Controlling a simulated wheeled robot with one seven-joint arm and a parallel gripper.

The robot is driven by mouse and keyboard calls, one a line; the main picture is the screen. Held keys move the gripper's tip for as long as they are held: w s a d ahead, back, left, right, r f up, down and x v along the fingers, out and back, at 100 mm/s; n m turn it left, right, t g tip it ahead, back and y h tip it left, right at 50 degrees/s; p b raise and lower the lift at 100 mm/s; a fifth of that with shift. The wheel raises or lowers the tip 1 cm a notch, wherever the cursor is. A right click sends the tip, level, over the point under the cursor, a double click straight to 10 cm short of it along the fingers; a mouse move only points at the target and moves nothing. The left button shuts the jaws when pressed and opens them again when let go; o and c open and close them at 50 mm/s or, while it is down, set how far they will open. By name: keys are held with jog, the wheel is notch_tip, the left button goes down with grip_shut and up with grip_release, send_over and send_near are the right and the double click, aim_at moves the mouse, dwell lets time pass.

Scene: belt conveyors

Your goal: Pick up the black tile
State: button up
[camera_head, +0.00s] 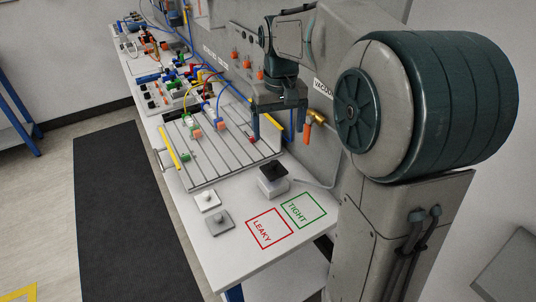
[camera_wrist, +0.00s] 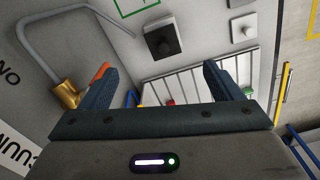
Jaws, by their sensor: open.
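The black tile (camera_head: 273,170), a dark square with a small knob on top, rests on a pale block (camera_head: 273,188) on the white bench. In the wrist view the black tile (camera_wrist: 162,42) lies beyond and between my fingertips. My gripper (camera_head: 279,124) is open and empty, raised over the right side of the slotted plate, behind the tile and apart from it. Both blue fingers of my gripper (camera_wrist: 160,80) show in the wrist view, spread wide.
A white tile (camera_head: 207,202) and a grey tile (camera_head: 219,223) lie left of the block. A red LEAKY frame (camera_head: 269,228) and a green TIGHT frame (camera_head: 303,211) mark the bench. The slotted plate (camera_head: 220,160) carries small fittings. A brass-and-orange valve (camera_head: 316,117) juts from the panel.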

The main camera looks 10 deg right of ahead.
jog(key=w, duration=0.1)
send_over(274, 162)
jog(key=f, duration=0.8)
jog(key=shift+s+d+f, duration=0.1)
jog(key=shift+s+d, duration=0.15)
jog(key=shift+d, duration=0.05)
jog(key=shift+w+a+f+p, duration=0.15)
jog(key=shift+f+p, duration=0.05)
jog(key=shift+f, duration=1.15)
jog(key=shift+w+a+f+p, duration=0.1)
jog(key=shift+a+f+p, duration=0.05)
jog(key=shift+f, duration=1.2)
jog(key=c, duration=1.2)
jog(key=shift+r, duration=0.1)
jog(key=shift+c, duration=0.2)
